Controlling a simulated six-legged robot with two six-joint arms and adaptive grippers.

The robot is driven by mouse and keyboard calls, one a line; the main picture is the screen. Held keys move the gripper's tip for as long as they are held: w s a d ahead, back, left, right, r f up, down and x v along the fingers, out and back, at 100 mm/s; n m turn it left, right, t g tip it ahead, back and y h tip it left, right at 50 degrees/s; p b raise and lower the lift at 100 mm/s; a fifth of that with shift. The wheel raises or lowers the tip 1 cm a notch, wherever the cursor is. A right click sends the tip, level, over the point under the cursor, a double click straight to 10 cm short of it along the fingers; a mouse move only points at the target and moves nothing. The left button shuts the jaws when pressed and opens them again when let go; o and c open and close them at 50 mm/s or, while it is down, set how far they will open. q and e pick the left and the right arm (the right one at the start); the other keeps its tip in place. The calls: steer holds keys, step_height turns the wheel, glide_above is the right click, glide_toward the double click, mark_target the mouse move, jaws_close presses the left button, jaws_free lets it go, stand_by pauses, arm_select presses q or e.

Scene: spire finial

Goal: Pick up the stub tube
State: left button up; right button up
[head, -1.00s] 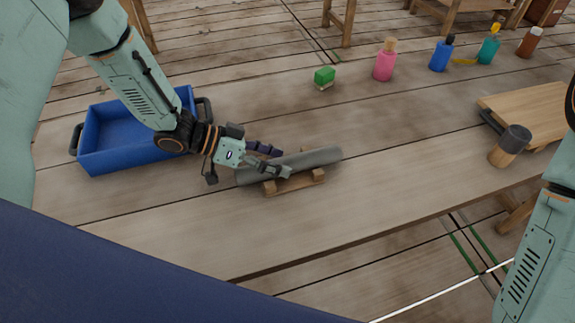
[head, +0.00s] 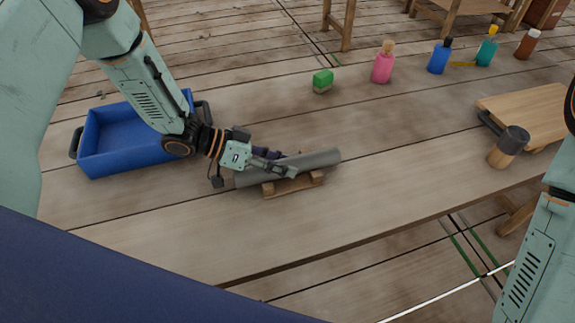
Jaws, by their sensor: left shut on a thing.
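The stub tube (head: 318,158) is a grey cylinder lying on a small wooden cradle (head: 293,186) on the table. My left gripper (head: 284,166) reaches in from the left and is shut on the tube around its middle-left part. The gripper's fingers hide part of the tube. The tube appears to be still at the cradle; I cannot tell whether there is a gap beneath it. My right arm shows at the right edge, but its gripper is outside the view.
A blue tray (head: 88,140) stands left, behind my left arm. A green block (head: 322,82), a pink bottle (head: 383,67) and several other bottles stand at the back. A mallet (head: 509,147) and a wooden board (head: 530,108) are at the right. The front of the table is clear.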

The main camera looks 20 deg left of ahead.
arm_select(q)
jaws_close()
